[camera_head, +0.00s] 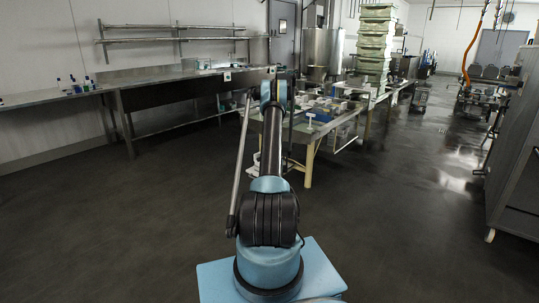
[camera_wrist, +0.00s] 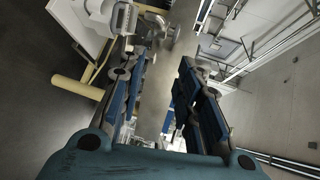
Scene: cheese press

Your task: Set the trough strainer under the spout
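My gripper (camera_wrist: 163,75) shows in the wrist view with its two dark, blue-padded fingers spread apart. The gap between them looks empty, and only the background shows through it. In the camera_head view my arm reaches forward, and the gripper cannot be made out at its far end. I cannot pick out the trough strainer or the spout in either view. Small things on the table behind my arm are too small to tell apart.
A work table (camera_head: 309,152) with pale legs and small items stands ahead, partly behind my arm. A long steel counter (camera_head: 160,95) runs along the left wall. Stacked green crates (camera_head: 376,40) and a steel vat (camera_head: 323,50) stand behind. The floor (camera_head: 420,190) at right is clear.

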